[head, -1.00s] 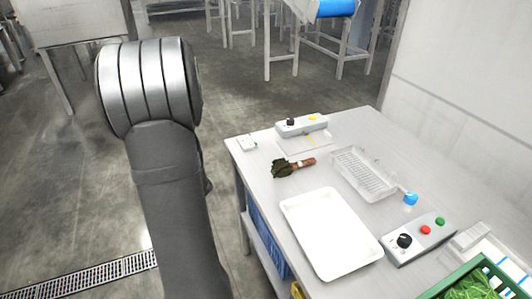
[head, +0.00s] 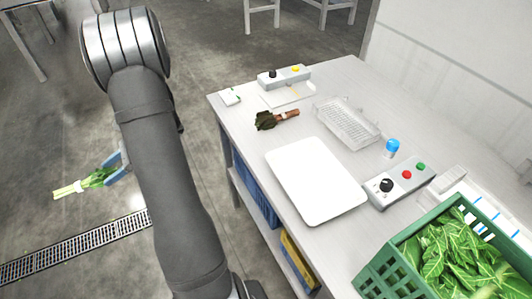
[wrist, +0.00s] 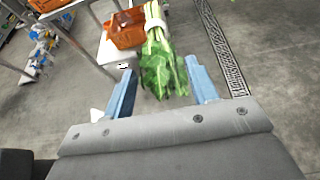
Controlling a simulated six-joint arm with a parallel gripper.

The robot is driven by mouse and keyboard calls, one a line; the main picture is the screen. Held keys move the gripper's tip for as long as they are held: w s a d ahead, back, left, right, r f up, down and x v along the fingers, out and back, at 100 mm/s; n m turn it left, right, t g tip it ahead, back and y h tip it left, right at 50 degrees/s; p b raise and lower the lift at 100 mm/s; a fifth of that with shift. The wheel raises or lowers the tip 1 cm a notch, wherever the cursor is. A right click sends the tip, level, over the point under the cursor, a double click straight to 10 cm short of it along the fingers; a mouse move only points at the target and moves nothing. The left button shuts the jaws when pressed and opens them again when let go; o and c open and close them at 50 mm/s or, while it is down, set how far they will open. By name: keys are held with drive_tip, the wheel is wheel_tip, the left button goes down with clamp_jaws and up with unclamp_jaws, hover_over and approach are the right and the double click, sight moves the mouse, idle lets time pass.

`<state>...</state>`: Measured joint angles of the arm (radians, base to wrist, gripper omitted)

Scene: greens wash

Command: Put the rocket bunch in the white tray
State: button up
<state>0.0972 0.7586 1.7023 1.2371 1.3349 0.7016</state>
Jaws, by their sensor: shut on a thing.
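My gripper (head: 112,170) hangs over the floor at the left of the head view, well away from the table. It is shut on the rocket bunch (head: 92,181), green leaves with pale stems and a white band. In the wrist view the bunch (wrist: 158,60) shows between the blue fingers of my gripper (wrist: 160,85), leaves nearest me and stems pointing away. The white tray (head: 312,180) lies flat and empty on the table, to the right of my arm.
A dark-leaved bunch with reddish stems (head: 266,121) lies behind the tray. A clear ridged tray (head: 347,121), blue-capped item (head: 392,147) and button box (head: 400,184) stand to the right. A green crate of leaves (head: 384,264) stands at the front right.

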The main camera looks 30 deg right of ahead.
drive_tip(key=s+f+n+g+h, duration=0.45)
drive_tip(key=s+n+g, duration=0.35)
drive_tip(key=n+g, duration=0.3)
drive_tip(key=s+d+f+n+g+h, duration=0.2)
drive_tip(key=s+d+n+h, duration=0.2)
drive_tip(key=d+n+h, duration=0.6)
drive_tip(key=w+d+r+n+t+h, duration=0.3)
drive_tip(key=d+r+n+h, duration=0.1)
drive_tip(key=d, duration=0.3)
drive_tip(key=w+d+r+n+t+h, duration=0.2)
drive_tip(key=d+r+n+t+h, duration=0.15)
drive_tip(key=d, duration=0.35)
drive_tip(key=w+d+r+n+t+h, duration=0.3)
drive_tip(key=d+n+h, duration=0.1)
drive_tip(key=d, duration=0.2)
drive_tip(key=s+d+r+n+t, duration=0.2)
drive_tip(key=s+d, duration=0.4)
drive_tip(key=d, duration=0.3)
drive_tip(key=s+d+r+n+t, duration=0.1)
drive_tip(key=s+d+t, duration=0.1)
drive_tip(key=s+d, duration=0.5)
drive_tip(key=h, duration=0.1)
hover_over(256, 148)
drive_tip(key=shift+n, duration=0.25)
wheel_tip(256, 148, down, 7)
drive_tip(key=shift+f, duration=1.95)
